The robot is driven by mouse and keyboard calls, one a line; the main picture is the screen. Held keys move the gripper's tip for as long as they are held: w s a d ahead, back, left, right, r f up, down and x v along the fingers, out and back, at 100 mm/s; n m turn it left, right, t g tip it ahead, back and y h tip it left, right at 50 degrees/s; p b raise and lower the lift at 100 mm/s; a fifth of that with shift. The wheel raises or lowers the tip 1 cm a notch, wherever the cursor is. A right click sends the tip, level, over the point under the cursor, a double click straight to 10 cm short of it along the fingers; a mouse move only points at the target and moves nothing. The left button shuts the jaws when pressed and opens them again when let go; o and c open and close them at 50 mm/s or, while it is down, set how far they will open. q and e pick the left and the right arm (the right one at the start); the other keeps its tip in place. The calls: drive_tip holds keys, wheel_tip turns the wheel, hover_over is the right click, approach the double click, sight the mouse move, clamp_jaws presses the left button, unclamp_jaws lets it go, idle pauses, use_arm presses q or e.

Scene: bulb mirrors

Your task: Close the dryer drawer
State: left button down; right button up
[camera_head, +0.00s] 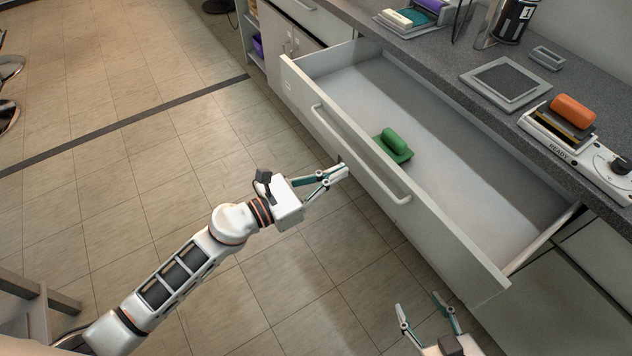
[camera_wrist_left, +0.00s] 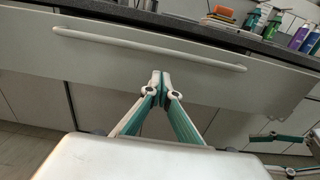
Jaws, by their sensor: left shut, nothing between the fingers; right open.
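The drawer (camera_head: 440,228) is pulled far out from under the counter. Its white front has a long bar handle (camera_head: 360,150), which also shows in the left wrist view (camera_wrist_left: 150,48). A green block-like item (camera_head: 393,145) lies inside the drawer. My left gripper (camera_head: 345,170) is shut and empty, its tips at or close to the drawer front below the handle. In the left wrist view the shut fingertips (camera_wrist_left: 159,76) point at the drawer front; I cannot tell if they touch. My right gripper (camera_head: 424,300) is open and empty, in front of the drawer's near end.
The grey counter (camera_head: 440,62) above the drawer holds a device with an orange item (camera_head: 573,111), a flat grey plate (camera_head: 506,80) and a black canister (camera_head: 514,20). The tiled floor (camera_head: 130,130) left of the drawer is mostly clear.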

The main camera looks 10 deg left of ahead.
sight(352, 166)
use_arm(q)
drive_tip(key=shift+x, duration=2.1)
drive_tip(key=shift+d, duration=0.1)
